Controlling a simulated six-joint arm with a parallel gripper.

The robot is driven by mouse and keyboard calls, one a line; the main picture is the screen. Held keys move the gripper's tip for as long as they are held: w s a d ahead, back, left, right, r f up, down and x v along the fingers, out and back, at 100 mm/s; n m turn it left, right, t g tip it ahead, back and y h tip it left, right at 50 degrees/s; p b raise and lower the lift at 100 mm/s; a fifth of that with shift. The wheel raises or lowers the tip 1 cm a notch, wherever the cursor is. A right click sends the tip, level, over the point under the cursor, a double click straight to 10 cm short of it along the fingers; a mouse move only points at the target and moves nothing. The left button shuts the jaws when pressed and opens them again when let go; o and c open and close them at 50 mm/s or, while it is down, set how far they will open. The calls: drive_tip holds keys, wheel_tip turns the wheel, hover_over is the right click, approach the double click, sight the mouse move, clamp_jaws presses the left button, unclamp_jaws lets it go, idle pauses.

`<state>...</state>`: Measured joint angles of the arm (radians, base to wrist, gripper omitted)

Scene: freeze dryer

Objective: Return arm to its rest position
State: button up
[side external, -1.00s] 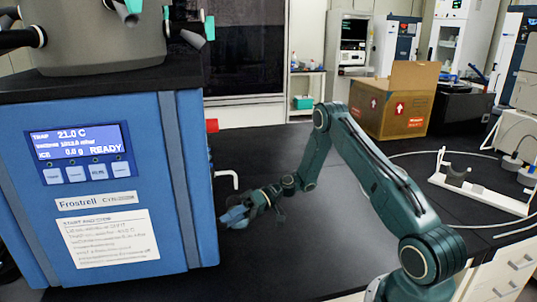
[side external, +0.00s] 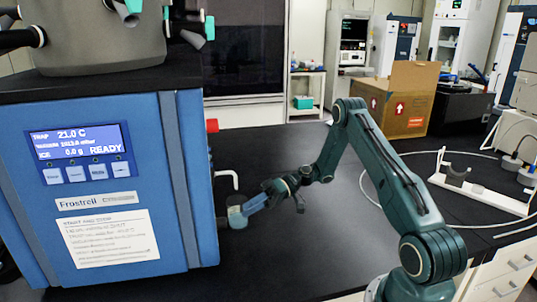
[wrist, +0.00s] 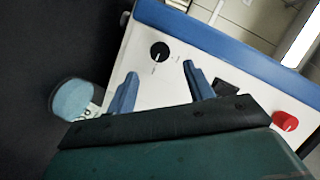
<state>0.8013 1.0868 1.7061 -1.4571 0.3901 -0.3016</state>
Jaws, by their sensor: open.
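My gripper (side external: 256,204) is low over the black bench, right of the blue freeze dryer (side external: 175,190), with a blue finger pointing left towards it. In the wrist view its two blue fingers (wrist: 160,72) are apart with nothing between them. A small blue-grey cup-like container (side external: 236,217) stands close to the dryer's side, just beyond the finger in the side view. In the wrist view a pale blue round top (wrist: 73,98), likely the same container, lies left of and outside the fingers. Whether finger and container touch cannot be told.
A white bent pipe (side external: 228,178) and a red knob (side external: 212,125) stick out from the dryer's side. A black knob (wrist: 160,51) shows on its white panel. A cardboard box (side external: 395,105) and a white stand (side external: 480,190) are at the right.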

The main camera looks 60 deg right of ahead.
drive_tip(key=shift+s+d, duration=0.1)
drive_tip(key=shift+d, duration=0.05)
drive_tip(key=shift+r, duration=0.1)
drive_tip(key=s+a+r+n+g+h, duration=0.1)
drive_tip(key=s+a+r+g+h, duration=0.1)
drive_tip(key=s+a+r+h, duration=0.35)
drive_tip(key=s+a+r+n+g+h, duration=0.1)
drive_tip(key=s+a+r+g+h, duration=0.15)
drive_tip(key=a+r, duration=0.55)
drive_tip(key=s+d+r+m+t+h, duration=0.1)
drive_tip(key=s+r+h, duration=0.2)
drive_tip(key=s, duration=0.6)
drive_tip(key=s+d+r+m+t+h, duration=0.1)
drive_tip(key=s+r+m+t+h, duration=0.1)
drive_tip(key=s+r, duration=0.3)
drive_tip(key=s, duration=0.4)
drive_tip(key=shift+s+h, duration=0.35)
drive_tip(key=shift+h, duration=0.05)
drive_tip(key=shift+w+d, duration=0.1)
idle(2.4)
